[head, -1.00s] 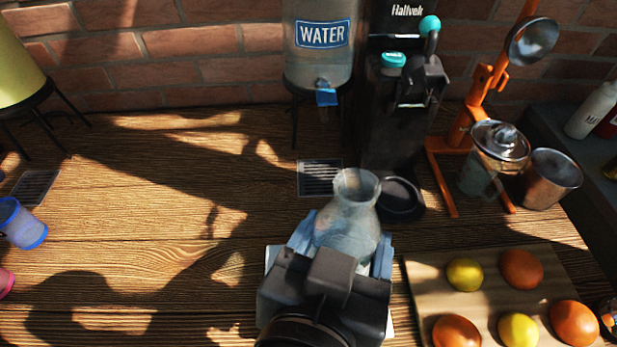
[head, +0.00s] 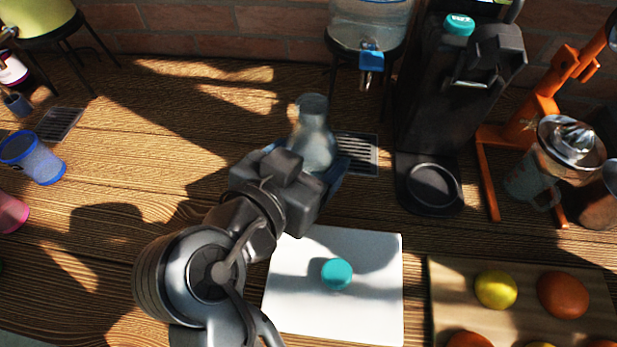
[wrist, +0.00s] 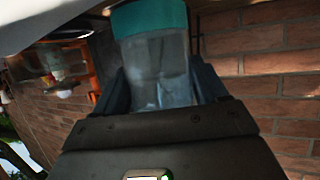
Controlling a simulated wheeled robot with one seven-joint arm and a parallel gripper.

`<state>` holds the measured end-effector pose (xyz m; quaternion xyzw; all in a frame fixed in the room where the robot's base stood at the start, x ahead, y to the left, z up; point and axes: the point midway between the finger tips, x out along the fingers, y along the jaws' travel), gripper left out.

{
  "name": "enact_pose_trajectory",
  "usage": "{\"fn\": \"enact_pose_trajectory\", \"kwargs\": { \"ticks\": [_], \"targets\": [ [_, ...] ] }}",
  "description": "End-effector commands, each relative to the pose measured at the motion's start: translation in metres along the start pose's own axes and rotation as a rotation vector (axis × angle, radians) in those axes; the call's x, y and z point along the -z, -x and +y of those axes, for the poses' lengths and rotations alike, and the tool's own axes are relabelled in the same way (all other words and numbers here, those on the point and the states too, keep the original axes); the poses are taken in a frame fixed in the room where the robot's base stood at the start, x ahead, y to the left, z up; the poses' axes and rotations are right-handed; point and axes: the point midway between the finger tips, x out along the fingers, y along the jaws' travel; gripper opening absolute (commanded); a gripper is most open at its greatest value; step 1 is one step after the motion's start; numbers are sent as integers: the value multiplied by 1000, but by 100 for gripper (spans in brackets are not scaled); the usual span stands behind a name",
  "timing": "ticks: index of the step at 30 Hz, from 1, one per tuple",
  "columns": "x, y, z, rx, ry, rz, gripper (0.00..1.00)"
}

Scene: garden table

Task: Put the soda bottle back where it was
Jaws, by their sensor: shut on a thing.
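My gripper (head: 308,160) is shut around the clear soda bottle (head: 313,132), which it holds fairly upright over the wooden table, left of the drip grate in the head view. The bottle's open neck points up, with no cap on it. In the wrist view the bottle (wrist: 157,65) fills the space between the fingers, with a teal band at its upper end in that picture. A teal cap (head: 337,273) lies on the white board (head: 375,310). The black soda maker (head: 445,100) stands at the back right, its round base plate (head: 432,186) empty. Whether the bottle touches the table I cannot tell.
A water dispenser (head: 368,22) on a stand is behind the grate (head: 358,152). An orange juicer (head: 545,112) stands right. A cutting board with fruit (head: 450,285) is front right. A blue-rimmed cup (head: 35,160) is left. The table's left middle is clear.

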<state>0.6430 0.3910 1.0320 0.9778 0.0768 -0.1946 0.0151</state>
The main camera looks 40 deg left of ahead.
Motion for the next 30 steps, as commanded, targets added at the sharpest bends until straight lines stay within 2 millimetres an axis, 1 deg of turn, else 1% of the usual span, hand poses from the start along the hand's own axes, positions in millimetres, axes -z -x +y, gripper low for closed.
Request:
{"fn": "enact_pose_trajectory", "kwargs": {
  "ticks": [5, 13, 22, 26, 27, 30],
  "targets": [
    [-5, -4, -4, 0, -1, 2, 14],
    [-37, -16, -4, 1, 1, 2, 14],
    [-37, -17, -4, 1, -1, 2, 14],
    [-40, -18, -3, 1, -1, 2, 14],
    [-40, -18, -3, 0, 0, 0, 76],
    [-40, -18, -3, 0, 0, 0, 86]
  ]
}}
